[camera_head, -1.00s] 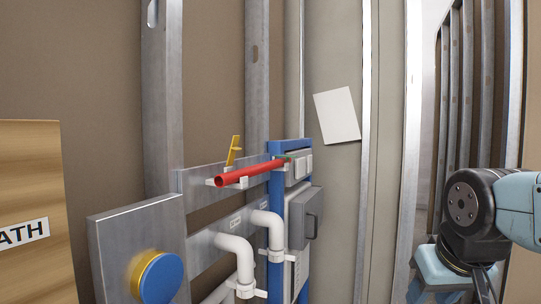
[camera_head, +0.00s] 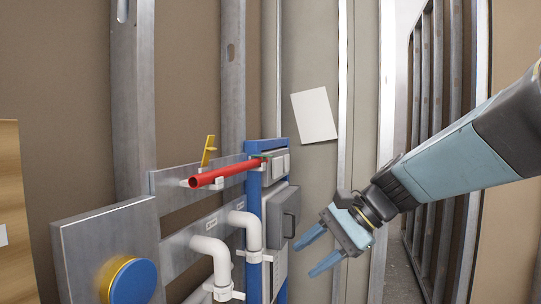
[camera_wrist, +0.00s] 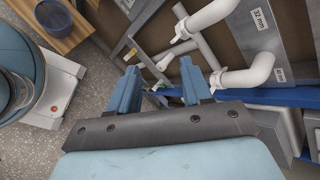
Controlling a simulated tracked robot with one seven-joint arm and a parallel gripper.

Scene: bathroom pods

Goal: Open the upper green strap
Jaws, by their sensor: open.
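A small green strap (camera_head: 262,156) shows in the head view at the top of the blue frame, by the far end of the red pipe (camera_head: 222,174). The red pipe lies level along the upper metal rail. The green strap cannot be made out clearly in the wrist view.
A blue frame (camera_head: 254,212) carries a grey box (camera_head: 281,214) with a handle. White bent pipes (camera_head: 219,258) stand out left of it. A yellow lever (camera_head: 208,150) rises behind the red pipe. A blue round cap (camera_head: 134,283) sits at lower left. A paper sheet (camera_head: 314,115) hangs behind.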

